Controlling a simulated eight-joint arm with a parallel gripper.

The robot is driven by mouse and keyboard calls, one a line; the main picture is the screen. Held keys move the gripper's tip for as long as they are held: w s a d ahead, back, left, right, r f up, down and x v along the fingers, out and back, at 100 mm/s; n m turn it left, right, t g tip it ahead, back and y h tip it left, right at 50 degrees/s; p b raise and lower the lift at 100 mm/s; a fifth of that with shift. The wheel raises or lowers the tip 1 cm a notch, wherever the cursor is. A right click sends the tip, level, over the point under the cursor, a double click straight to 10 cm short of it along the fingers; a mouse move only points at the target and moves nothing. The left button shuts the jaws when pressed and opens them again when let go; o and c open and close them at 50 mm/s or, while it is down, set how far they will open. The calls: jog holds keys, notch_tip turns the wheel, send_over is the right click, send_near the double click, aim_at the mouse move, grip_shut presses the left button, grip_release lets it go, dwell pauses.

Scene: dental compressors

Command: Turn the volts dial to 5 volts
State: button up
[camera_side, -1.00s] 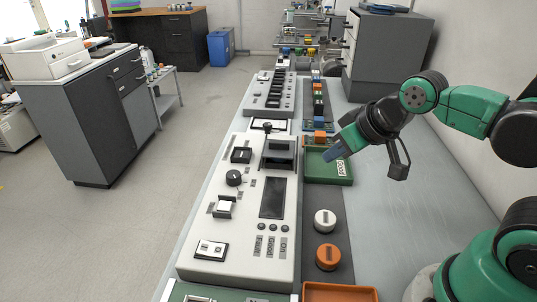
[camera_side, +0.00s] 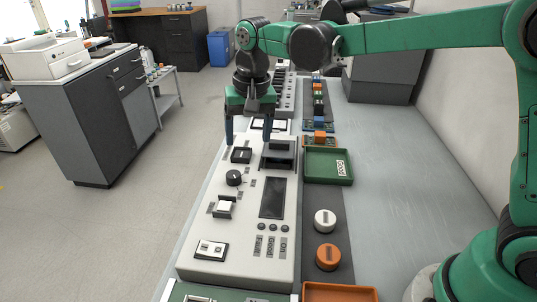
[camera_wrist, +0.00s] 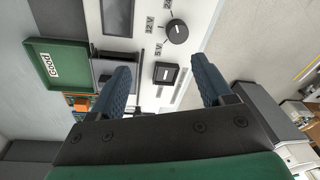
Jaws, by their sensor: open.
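The volts dial is a round black knob (camera_side: 233,178) on the white control panel (camera_side: 222,252), left of its dark display. In the wrist view the dial (camera_wrist: 177,32) is near the top, with 5V, 12V and a cut-off third label around it. A white mark shows on the knob; I cannot tell which label it points to. My gripper (camera_side: 248,138) is open and empty, pointing down over the panel's far end, beyond the dial. In the wrist view its blue fingers (camera_wrist: 161,78) are apart, and the dial lies ahead of them, untouched.
A black square switch (camera_side: 241,155) sits between the dial and my gripper. A raised dark slot box (camera_side: 278,154) stands to the right. A green tray labelled Good (camera_side: 328,178) and white (camera_side: 325,220) and orange (camera_side: 328,256) round parts lie right of the panel.

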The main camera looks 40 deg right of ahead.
aim_at(233, 174)
jog(key=shift+m+g, duration=0.6)
jog(key=shift+g, duration=0.1)
jog(key=w+a+f, duration=0.1)
jog(key=f, duration=0.1)
jog(key=w+a+f, duration=0.1)
jog(key=shift+w+a+f, duration=0.2)
jog(key=shift+a+f, duration=0.15)
jog(key=shift+f, duration=2.7)
grip_shut()
